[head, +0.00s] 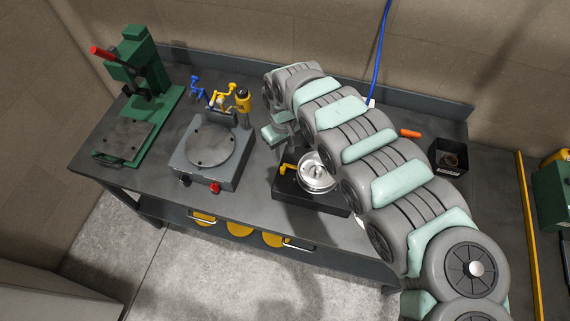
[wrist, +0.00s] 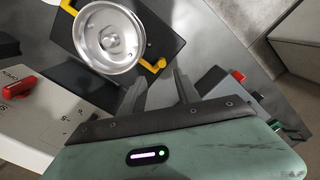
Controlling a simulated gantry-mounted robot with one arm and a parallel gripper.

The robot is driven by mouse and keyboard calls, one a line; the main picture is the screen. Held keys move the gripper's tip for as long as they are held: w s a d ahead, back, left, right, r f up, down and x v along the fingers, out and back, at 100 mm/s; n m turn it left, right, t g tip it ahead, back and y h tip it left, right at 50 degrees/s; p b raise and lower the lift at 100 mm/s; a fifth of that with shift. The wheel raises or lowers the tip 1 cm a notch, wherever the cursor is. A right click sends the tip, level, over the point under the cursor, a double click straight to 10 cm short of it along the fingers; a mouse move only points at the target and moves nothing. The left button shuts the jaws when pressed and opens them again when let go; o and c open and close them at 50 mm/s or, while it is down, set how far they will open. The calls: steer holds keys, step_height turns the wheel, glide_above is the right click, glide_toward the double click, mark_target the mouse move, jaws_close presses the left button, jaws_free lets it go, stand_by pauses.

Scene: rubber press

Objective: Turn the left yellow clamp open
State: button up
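The left yellow clamp (head: 288,168) sits on the left side of a black base (head: 310,200) that holds a round silver metal dish (head: 317,172). In the wrist view the same clamp (wrist: 153,65) is a yellow bracket at the dish's lower right edge. A second yellow clamp (wrist: 68,7) shows at the opposite corner. My gripper (wrist: 160,77) is open, with its two grey fingers apart and nothing between them. The fingers point toward the near clamp and appear a little short of it. In the head view my arm hides the fingertips and the base's right side.
A grey unit with a round plate (head: 210,147) and a red knob stands left of the base. A green press (head: 135,90) is farther left. A black box (head: 449,155) and an orange-handled tool (head: 410,133) lie right of my arm.

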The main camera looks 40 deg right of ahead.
mark_target(283, 168)
steer(key=f, duration=0.8)
steer(key=shift+w+a+f, duration=0.2)
steer(key=shift+a, duration=0.1)
steer(key=shift+d+f, duration=0.15)
steer(key=shift+f, duration=0.7)
jaws_close()
